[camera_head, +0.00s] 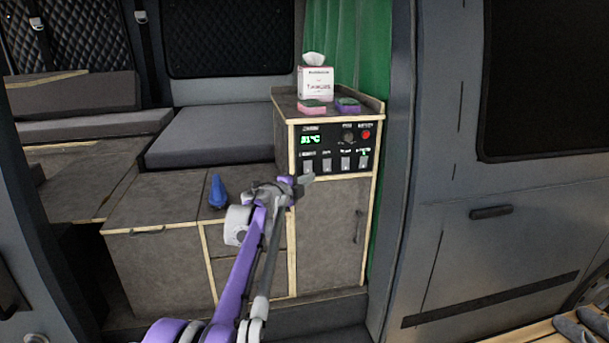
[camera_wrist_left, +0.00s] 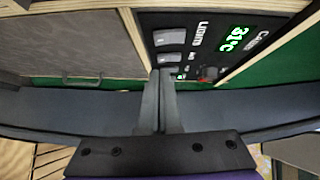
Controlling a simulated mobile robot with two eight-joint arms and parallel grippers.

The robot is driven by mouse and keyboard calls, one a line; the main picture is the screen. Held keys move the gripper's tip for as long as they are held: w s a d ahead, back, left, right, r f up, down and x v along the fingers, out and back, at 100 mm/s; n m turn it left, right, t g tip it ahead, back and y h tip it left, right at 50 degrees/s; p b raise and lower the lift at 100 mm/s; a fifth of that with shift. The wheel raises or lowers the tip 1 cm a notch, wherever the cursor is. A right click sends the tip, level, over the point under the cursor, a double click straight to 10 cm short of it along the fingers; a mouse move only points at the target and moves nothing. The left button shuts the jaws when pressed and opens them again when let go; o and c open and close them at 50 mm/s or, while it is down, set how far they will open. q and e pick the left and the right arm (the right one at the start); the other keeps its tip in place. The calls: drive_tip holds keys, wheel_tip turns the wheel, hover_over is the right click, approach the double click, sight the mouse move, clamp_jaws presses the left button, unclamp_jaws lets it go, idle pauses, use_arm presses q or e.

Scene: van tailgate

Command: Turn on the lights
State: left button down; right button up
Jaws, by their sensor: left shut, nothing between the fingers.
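The black control panel (camera_head: 335,146) is on the upper front of the grey cabinet. It has a lit green 31°C display and a row of several light rocker switches (camera_head: 345,163). In the left wrist view the panel (camera_wrist_left: 203,22) shows a "LIGHTS" label beside a switch (camera_wrist_left: 170,37). My left gripper (camera_head: 308,179) is shut and empty, its tips at the panel's lower left, near the leftmost switch. In the wrist view its fingers (camera_wrist_left: 161,75) overlap the panel's edge; I cannot tell whether they touch it. My right gripper is out of view.
A tissue box (camera_head: 315,84), a pink sponge (camera_head: 312,107) and a purple sponge (camera_head: 347,105) stand on the cabinet top. A blue bottle-like object (camera_head: 217,192) stands on the lower counter. The van's door panel (camera_head: 465,200) is at the right.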

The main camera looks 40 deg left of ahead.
sight(308, 167)
use_arm(q)
drive_tip(key=shift+w+a+f, duration=0.1)
drive_tip(key=shift+w+a, duration=0.4)
drive_tip(key=shift+a, duration=0.25)
drive_tip(key=shift+w+a+f, duration=0.1)
drive_tip(key=shift+w+a, duration=0.35)
drive_tip(key=shift+a, duration=0.3)
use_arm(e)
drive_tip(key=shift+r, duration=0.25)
